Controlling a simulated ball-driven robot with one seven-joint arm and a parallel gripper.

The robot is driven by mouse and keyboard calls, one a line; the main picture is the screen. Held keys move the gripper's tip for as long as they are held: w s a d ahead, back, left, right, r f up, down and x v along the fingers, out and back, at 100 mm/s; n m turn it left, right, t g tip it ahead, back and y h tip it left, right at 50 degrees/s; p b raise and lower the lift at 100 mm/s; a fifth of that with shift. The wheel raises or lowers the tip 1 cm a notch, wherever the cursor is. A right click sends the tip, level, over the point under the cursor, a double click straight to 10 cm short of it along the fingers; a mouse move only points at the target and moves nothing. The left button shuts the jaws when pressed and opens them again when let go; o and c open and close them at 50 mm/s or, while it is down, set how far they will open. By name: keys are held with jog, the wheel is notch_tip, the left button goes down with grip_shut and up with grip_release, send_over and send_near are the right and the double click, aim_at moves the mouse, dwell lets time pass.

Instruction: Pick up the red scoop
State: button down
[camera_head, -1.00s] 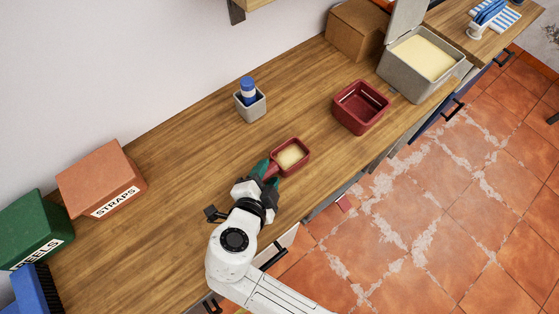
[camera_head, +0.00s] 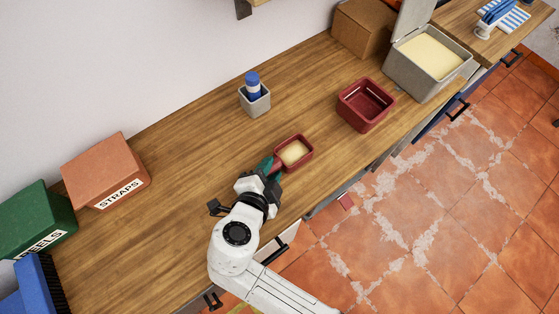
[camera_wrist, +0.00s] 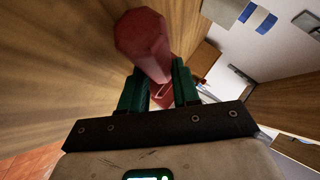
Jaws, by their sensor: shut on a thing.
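The red scoop (camera_head: 302,165) has a square bowl with a pale cream inside, seen right of the gripper in the head view. Its bowl appears at bench level; I cannot tell whether it touches the wood. My gripper (camera_head: 270,168) is at the handle side of the scoop, its green fingers shut on the handle. In the wrist view the thick red handle (camera_wrist: 145,42) stands between the two green fingers of my gripper (camera_wrist: 160,84), its end towards the camera. The bowl is mostly hidden there behind the handle.
A dark red square tub (camera_head: 365,117) stands right of the scoop. A grey open bin (camera_head: 413,76) with cream contents is beyond. A grey cup (camera_head: 256,103) holds a blue-and-white bottle. The STRAPS box (camera_head: 104,168) is far left. Bare wood lies between.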

aim_at(270, 173)
jog(key=shift+r, duration=0.15)
jog(key=shift+r, duration=0.25)
notch_tip(270, 173, up, 2)
jog(key=shift+r, duration=0.15)
jog(key=s+d+r+b, duration=0.2)
jog(key=s+d+r, duration=0.2)
jog(key=s+r, duration=0.6)
jog(key=s, duration=0.3)
jog(key=shift+s+b, duration=0.2)
jog(key=shift+b, duration=0.15)
jog(key=shift+d, duration=0.1)
jog(key=c, duration=1.4)
grip_release()
grip_shut()
